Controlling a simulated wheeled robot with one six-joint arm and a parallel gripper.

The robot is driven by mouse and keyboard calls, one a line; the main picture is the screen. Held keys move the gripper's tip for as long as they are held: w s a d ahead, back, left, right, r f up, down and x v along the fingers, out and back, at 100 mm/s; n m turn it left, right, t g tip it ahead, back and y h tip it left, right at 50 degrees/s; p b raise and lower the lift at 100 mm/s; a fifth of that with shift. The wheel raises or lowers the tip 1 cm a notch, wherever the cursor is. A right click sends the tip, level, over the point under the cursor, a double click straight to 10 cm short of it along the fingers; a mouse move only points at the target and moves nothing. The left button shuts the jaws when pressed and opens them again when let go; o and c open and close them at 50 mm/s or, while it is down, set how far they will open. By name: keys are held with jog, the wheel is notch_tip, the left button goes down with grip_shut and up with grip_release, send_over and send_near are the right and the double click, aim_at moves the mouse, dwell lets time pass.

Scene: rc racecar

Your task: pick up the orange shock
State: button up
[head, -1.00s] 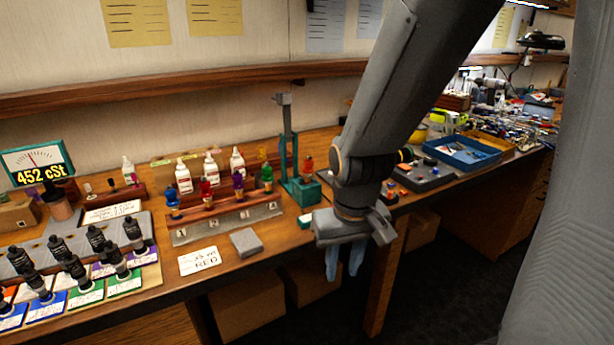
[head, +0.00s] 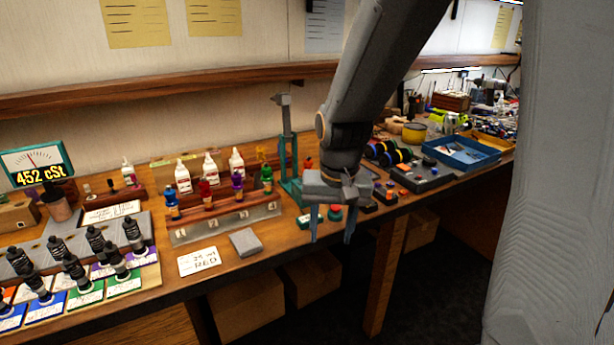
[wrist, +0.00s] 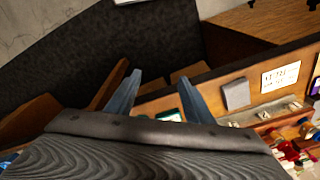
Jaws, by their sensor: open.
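An orange-red shock top (head: 308,163) shows beside the teal stand (head: 289,165) in the head view. Its lower part is hidden behind my gripper, so I cannot be sure it is the orange shock. My gripper (head: 331,232) is open with its fingers pointing down, in front of the stand near the bench's front edge. Nothing is between the fingers. In the wrist view my gripper (wrist: 158,84) is also open and empty, over the bench edge and dark floor. I cannot make out the orange shock in the wrist view.
A rack (head: 225,222) holds blue, red, purple and green shocks left of the stand. A grey block (head: 245,242) and a "RED" card (head: 199,261) lie before it. Dark bottles stand at the left. A blue tray (head: 460,152) is at the right. Boxes sit below the bench.

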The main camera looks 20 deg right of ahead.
aim_at(308, 161)
jog(key=w+r+m, duration=0.2)
jog(key=w+m, duration=0.3)
jog(key=w, duration=0.4)
jog(key=w+d+r+m+b, duration=0.1)
jog(key=w+r+m, duration=0.2)
jog(key=w, duration=0.6)
jog(key=w+d+r+m+b, duration=0.1)
jog(key=w+r+m, duration=0.2)
jog(key=w+m, duration=0.3)
jog(key=shift+w+r+m, duration=0.15)
jog(key=shift+w, duration=0.6)
jog(key=shift+w+r+m, duration=0.1)
jog(key=shift+w+m, duration=0.05)
jog(key=shift+w, duration=0.6)
jog(key=shift+w+f+p, duration=0.2)
jog(key=shift+f+p, duration=1.15)
jog(key=shift+f, duration=2.45)
jog(key=c, duration=1.1)
